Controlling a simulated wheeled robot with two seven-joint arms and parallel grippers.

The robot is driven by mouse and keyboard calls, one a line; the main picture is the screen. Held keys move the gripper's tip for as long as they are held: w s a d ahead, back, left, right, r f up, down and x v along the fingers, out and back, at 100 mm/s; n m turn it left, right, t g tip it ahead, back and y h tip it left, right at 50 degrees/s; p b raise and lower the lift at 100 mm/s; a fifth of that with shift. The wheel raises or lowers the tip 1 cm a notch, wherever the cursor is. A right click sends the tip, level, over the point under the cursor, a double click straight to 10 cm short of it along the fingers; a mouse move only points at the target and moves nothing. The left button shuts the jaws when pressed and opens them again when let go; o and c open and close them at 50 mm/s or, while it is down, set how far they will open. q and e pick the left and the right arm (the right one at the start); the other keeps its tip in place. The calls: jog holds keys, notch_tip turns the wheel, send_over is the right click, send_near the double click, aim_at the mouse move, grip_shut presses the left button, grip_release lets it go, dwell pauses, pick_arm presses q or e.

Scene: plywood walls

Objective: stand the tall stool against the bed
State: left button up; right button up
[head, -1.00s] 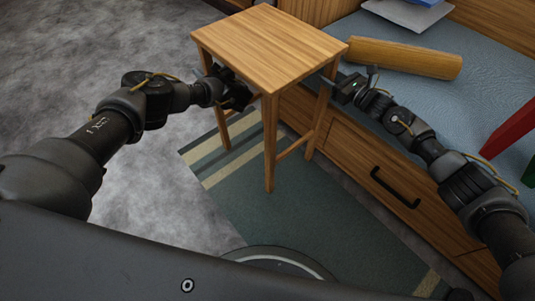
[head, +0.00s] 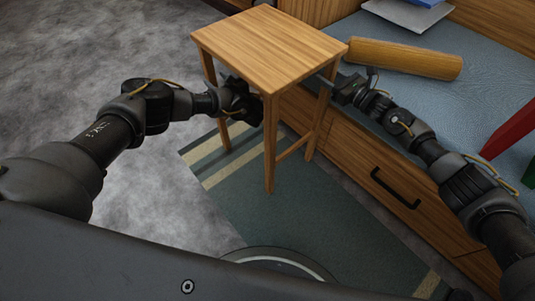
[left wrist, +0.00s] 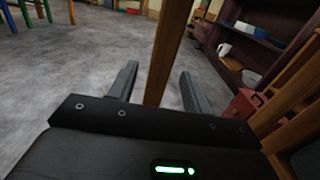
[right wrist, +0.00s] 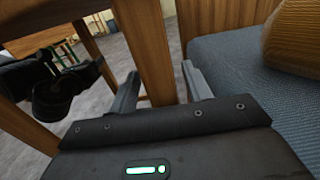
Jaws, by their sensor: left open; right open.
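The tall wooden stool (head: 268,45) stands upright in front of the bed (head: 465,100), its feet on or beside the striped rug. Its seat overlaps the bed's edge in the head view, so I cannot tell if they touch. My left gripper (head: 243,100) is below the seat at the left; in the left wrist view a stool leg (left wrist: 168,55) stands between its open fingers. My right gripper (head: 338,82) is at the stool's right side; in the right wrist view another leg (right wrist: 148,50) is between its open fingers. The seat partly hides both gripping places.
A wooden drawer front (head: 345,165) with a black handle faces the green striped rug (head: 290,215). A yellow-brown bolster (head: 405,58) lies on the bed, with a red object (head: 510,130) at the right. Grey floor (head: 100,50) is open at the left.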

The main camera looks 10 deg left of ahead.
jog(key=v, duration=1.2)
